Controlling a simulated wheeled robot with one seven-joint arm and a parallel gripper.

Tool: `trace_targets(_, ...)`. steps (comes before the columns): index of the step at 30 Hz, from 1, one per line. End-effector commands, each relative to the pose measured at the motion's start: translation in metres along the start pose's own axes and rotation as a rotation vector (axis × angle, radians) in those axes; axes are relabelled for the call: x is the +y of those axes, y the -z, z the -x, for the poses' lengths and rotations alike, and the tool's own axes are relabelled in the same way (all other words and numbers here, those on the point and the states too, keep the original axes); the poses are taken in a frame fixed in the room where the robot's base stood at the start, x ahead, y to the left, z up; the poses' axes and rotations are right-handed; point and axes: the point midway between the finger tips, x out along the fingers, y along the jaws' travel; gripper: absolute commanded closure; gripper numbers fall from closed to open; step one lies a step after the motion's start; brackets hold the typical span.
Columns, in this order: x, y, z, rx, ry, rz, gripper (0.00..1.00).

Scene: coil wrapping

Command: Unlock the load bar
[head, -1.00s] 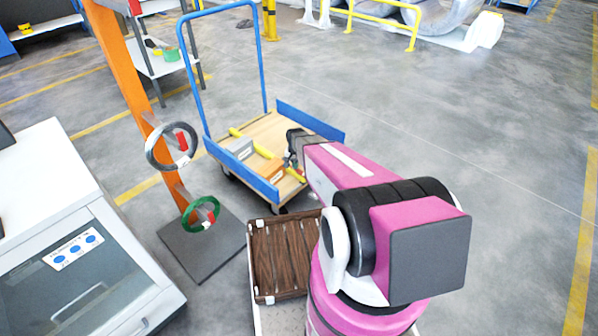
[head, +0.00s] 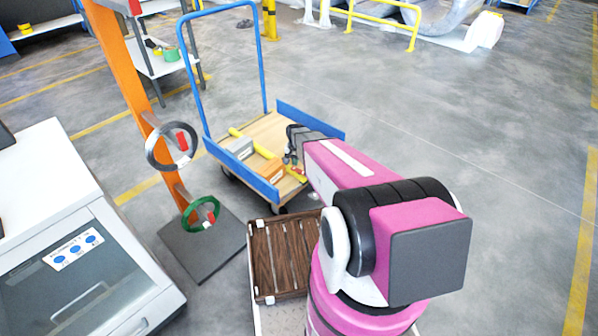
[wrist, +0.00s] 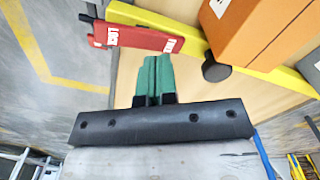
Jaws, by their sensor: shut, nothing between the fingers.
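The yellow load bar (head: 250,143) lies across the wooden deck of the blue cart, past a grey box and an orange-brown box. In the wrist view the yellow bar (wrist: 180,25) runs from upper left to right, with a red lever (wrist: 140,37) with white labels along it and a dark round knob (wrist: 215,70) beside it. My gripper (wrist: 152,62) has green fingertips pressed together with nothing between them. The fingertips sit just below the red lever in the picture; I cannot tell whether they touch it. In the head view my gripper (head: 292,160) is over the cart's right part, partly hidden by my arm.
The blue cart (head: 262,185) has low side walls and a tall handle. An orange post (head: 125,80) with hanging rings stands left of it. A brown slatted crate (head: 280,262) is in front. A white cabinet (head: 40,170) stands at left. Floor to the right is clear.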

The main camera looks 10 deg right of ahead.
Motion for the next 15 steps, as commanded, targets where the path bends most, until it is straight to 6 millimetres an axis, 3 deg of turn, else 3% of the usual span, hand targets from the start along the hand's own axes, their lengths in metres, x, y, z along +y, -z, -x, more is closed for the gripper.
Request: trace_targets(15, 0.0, 0.0, 0.036, 0.001, 0.0, 0.0, 1.0)
